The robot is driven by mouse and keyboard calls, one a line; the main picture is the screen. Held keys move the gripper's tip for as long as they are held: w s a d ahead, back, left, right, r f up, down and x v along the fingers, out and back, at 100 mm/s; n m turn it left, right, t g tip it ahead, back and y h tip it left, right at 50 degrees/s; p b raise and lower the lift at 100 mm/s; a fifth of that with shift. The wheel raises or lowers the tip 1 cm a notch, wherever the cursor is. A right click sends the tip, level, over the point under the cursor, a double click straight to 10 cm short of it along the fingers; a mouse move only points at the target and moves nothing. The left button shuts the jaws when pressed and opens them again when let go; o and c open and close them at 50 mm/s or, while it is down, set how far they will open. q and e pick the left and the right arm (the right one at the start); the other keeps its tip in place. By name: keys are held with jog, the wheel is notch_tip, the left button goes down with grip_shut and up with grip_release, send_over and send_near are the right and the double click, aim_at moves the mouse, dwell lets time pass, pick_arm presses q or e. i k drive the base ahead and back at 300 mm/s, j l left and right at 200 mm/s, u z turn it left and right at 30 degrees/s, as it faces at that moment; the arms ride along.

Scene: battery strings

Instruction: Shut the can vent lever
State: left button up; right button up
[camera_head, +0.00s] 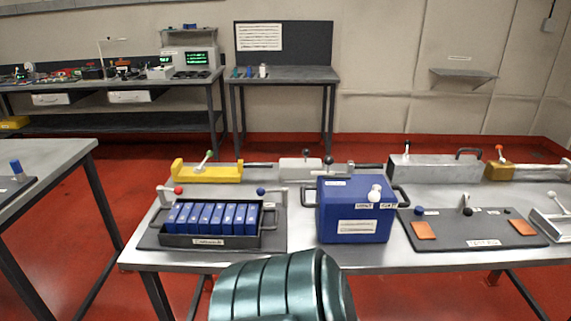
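A blue box-shaped can (337,225) with dark side handles stands on the metal table in front of me, right of the picture's middle. A small white-knobbed lever (375,193) sits at the right of its front face, near the top edge. Small white labels (364,206) are beside and below the lever, too small to read surely. I cannot tell whether the lever is in its open or shut position. Neither of my grippers is in view.
A black tray of blue cells (211,240) stands left of the can. A dark mat (470,236) with orange pads (424,230) lies at the right. A yellow fixture (208,174) and a grey block (434,171) line the table's back. The front edge strip (200,261) is clear.

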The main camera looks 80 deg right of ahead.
aim_at(374, 195)
jog(key=z, duration=3.35)
jog(key=l+z, duration=0.1)
jog(key=i+l, duration=0.05)
